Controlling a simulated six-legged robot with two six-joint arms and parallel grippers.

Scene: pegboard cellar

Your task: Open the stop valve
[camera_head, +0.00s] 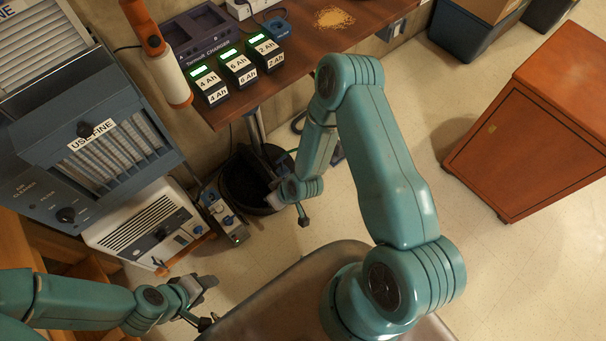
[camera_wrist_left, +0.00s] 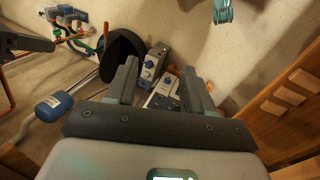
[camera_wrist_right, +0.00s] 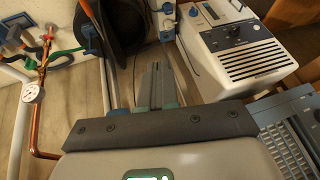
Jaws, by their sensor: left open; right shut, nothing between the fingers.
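Pipework with coloured handles or fittings (camera_wrist_right: 45,55) shows at the upper left of the right wrist view; a copper pipe and a round white gauge (camera_wrist_right: 31,93) are on it. It also shows at the top left of the left wrist view (camera_wrist_left: 75,35). I cannot tell which fitting is the stop valve. In the head view I cannot make out the pipework. My right gripper (camera_head: 288,196) is shut and empty beside the black bin, apart from the pipes; its fingers (camera_wrist_right: 156,85) point forward. My left gripper (camera_head: 203,300) is open and empty at the lower left, its fingers (camera_wrist_left: 160,85) spread.
A black bin (camera_head: 246,184) stands under the wooden bench (camera_head: 290,50). Small devices with blue knobs (camera_head: 222,215) and a white vented unit (camera_head: 150,225) stand beside it. A blue cylinder (camera_wrist_left: 54,106) shows in the left wrist view. An orange cabinet (camera_head: 535,135) stands right; floor before it is clear.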

